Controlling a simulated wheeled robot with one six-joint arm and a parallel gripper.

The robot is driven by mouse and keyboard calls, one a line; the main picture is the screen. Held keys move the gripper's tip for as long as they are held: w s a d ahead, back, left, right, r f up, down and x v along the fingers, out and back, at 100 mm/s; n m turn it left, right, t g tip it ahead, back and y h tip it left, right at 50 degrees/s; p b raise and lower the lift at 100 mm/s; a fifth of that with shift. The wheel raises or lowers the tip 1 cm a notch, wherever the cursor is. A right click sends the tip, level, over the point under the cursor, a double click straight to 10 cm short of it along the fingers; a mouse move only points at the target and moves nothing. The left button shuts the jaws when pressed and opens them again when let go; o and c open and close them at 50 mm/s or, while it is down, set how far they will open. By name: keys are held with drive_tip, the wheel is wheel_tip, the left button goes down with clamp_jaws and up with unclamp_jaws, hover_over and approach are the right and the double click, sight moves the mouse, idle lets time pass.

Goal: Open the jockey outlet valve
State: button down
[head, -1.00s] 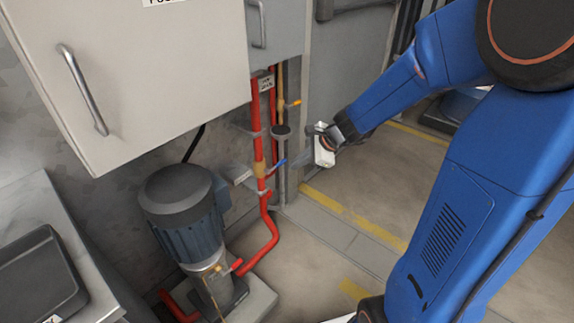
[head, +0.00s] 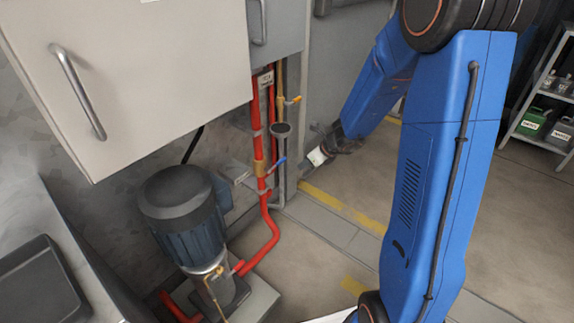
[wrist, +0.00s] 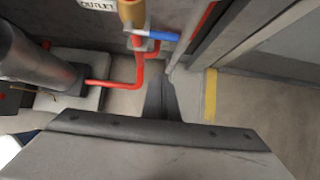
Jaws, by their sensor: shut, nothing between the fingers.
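The outlet valve has a brass body (head: 261,168) on the red vertical pipe, with a blue lever (head: 277,165) sticking out to the right and slanting up. In the wrist view the brass body (wrist: 133,12) and blue lever (wrist: 165,37) are at the top, beside an OUTLET label (wrist: 97,5). The lever lies crosswise to the pipe there. My gripper (head: 317,157) is to the right of the lever, apart from it. In the wrist view its dark fingers (wrist: 161,82) are shut and empty, below the lever in the picture.
A grey pump motor (head: 180,215) stands on a plinth at the lower left. A grey cabinet (head: 150,80) overhangs the pipes. A valve with an orange handle (head: 293,100) is higher up, near a grey pipe with a round top (head: 280,130). The floor right of the pipes is clear.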

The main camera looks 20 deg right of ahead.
sight(276, 164)
drive_tip(key=shift+f, duration=0.1)
drive_tip(key=w+a+f, duration=0.4)
drive_tip(key=w+a, duration=0.1)
drive_tip(key=w, duration=0.1)
drive_tip(key=shift+w+f, duration=0.2)
drive_tip(key=shift+w, duration=0.15)
idle(0.7)
